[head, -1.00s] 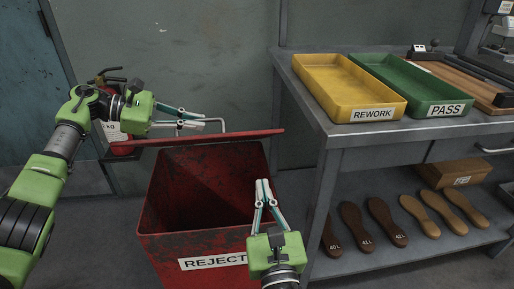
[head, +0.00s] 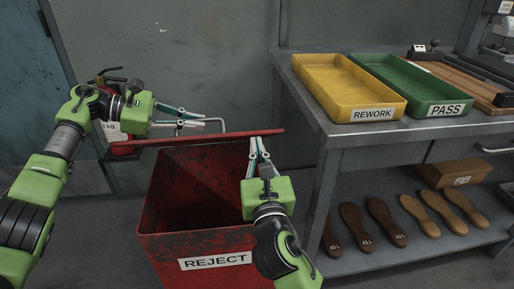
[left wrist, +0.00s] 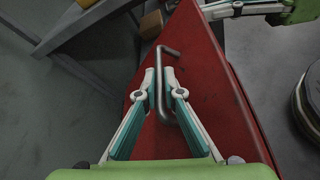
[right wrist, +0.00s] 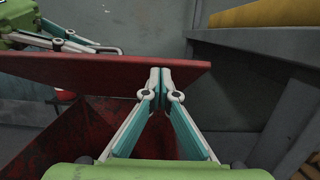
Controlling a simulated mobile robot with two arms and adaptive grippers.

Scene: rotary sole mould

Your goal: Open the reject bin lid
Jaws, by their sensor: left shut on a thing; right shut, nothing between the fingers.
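The red reject bin (head: 152,205) stands open at the centre of the head view, its dark inside showing. Its lid (head: 235,134) is raised and shows nearly edge-on above the bin's back. My left gripper (head: 201,119) is shut on the lid's metal handle (head: 218,121). The left wrist view shows the bent handle (left wrist: 159,82) between the fingers over the red lid (left wrist: 205,60). My right gripper (head: 257,142) is shut and empty, fingertips at the lid's near side. In the right wrist view the tips overlap the lid (right wrist: 90,75); contact is unclear.
A grey bench (head: 318,110) stands close on the right, with a yellow REWORK tray (head: 325,90) and a green PASS tray (head: 405,90). Several soles (head: 380,220) lie on its lower shelf (head: 370,258). A fire extinguisher (head: 112,128) is behind my left arm.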

